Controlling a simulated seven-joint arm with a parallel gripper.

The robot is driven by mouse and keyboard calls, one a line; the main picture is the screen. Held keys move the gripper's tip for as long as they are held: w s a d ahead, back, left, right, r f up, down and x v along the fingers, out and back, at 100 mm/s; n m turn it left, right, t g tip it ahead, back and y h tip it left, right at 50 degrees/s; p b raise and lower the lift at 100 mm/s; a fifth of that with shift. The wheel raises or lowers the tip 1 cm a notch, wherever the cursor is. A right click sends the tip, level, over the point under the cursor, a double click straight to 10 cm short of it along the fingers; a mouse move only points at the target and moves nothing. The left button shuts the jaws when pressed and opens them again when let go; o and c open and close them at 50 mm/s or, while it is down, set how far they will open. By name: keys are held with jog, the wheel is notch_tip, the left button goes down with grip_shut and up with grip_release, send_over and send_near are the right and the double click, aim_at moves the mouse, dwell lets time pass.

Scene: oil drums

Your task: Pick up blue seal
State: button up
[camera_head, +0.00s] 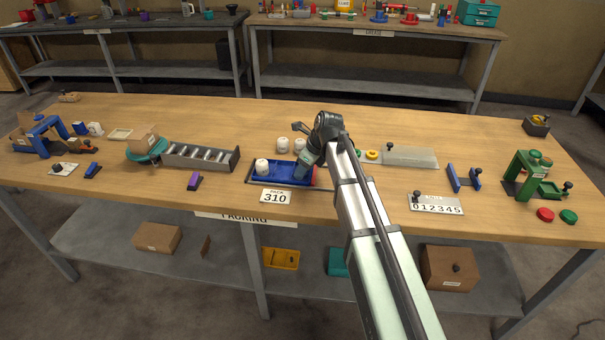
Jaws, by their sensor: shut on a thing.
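My gripper (304,168) reaches down at the right part of a shallow blue tray (290,182) near the middle of the bench. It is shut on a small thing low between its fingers. The held thing is mostly hidden by the gripper, and its blue is hard to tell apart from the tray. I see no separate blue seal elsewhere on the bench.
A grey rack (200,157) is to the left. A yellow disc (372,155) and grey plate (411,157) are to the right. Bare wood lies behind.

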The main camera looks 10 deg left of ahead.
notch_tip(320, 180, up, 10)
jog(key=shift+w+f, duration=0.1)
jog(key=shift+f, duration=3.2)
jog(key=shift+f, duration=1.65)
dwell(1.3)
jog(key=o, duration=1.3)
jog(key=shift+o, duration=0.2)
jog(key=shift+r, duration=0.1)
